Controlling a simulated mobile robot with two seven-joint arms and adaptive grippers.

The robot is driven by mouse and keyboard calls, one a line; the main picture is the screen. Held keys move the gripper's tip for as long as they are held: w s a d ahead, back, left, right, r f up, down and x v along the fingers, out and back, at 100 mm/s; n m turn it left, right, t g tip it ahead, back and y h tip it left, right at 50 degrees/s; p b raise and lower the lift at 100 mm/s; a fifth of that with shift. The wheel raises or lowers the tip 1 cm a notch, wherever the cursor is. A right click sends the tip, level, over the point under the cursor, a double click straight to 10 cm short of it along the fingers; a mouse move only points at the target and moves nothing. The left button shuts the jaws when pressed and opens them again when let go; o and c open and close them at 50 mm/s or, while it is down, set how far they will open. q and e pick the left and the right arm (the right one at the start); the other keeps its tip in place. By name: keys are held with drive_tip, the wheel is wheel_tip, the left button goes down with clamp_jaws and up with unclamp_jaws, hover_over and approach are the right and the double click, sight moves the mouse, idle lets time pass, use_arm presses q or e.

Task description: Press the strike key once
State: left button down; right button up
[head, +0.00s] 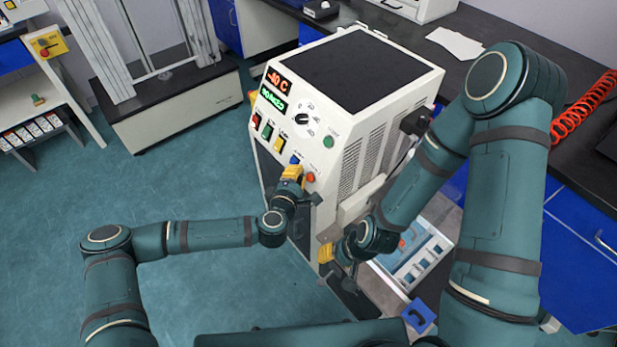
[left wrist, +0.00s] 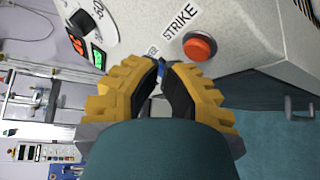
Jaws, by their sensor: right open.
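The strike key is a round orange-red button (left wrist: 200,46) beside the printed word STRIKE in the left wrist view. In the head view it shows at the lower right of the machine's front panel (head: 310,177). My left gripper (head: 292,174) is at the panel just left of the key, apart from it. In the left wrist view its yellow fingers (left wrist: 160,64) come together at the tips with nothing seen between them, over a blue button (left wrist: 165,75) that they partly hide. My right gripper (head: 327,254) is open, lower down by the machine's front.
The white machine (head: 350,165) has a lit display (head: 276,83), a dial (head: 302,118), a green button (head: 328,142) and several coloured switches left of the key. A dark bench (head: 470,85) stands behind, with a red coiled hose (head: 585,105).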

use_arm(q)
drive_tip(key=shift+d+f, duration=0.1)
drive_tip(key=shift+w+d+f, duration=0.1)
drive_tip(key=shift+w+d, duration=0.1)
